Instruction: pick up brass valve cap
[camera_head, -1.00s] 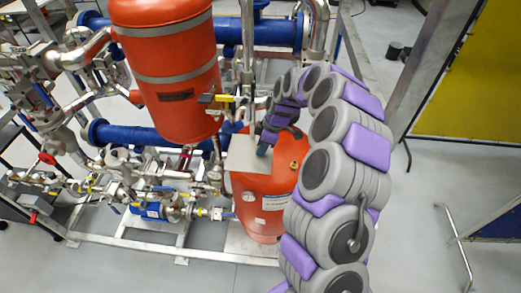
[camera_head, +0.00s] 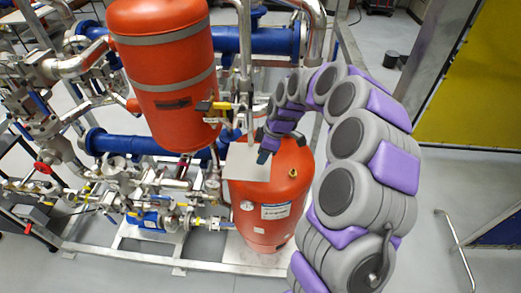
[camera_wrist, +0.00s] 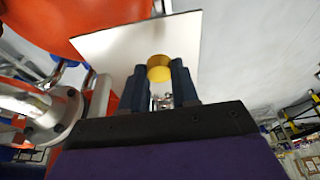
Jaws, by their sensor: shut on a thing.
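The brass valve cap (camera_wrist: 160,68) shows in the wrist view as a short yellow cylinder between the two dark fingertips. My gripper (camera_wrist: 160,80) is shut on it. In the head view my gripper (camera_head: 265,153) is at the white plate (camera_head: 240,165) above the lower orange tank (camera_head: 262,205). The cap cannot be made out there. The white plate (camera_wrist: 110,50) also shows behind the cap in the wrist view. I cannot tell whether the cap touches the plate.
A taller orange tank (camera_head: 165,75) with a yellow-handled valve (camera_head: 215,106) stands close to the left of my gripper. A brass fitting (camera_head: 293,173) sits on the lower tank's top. Pipes and valves crowd the left; grey floor (camera_head: 420,245) is open at right.

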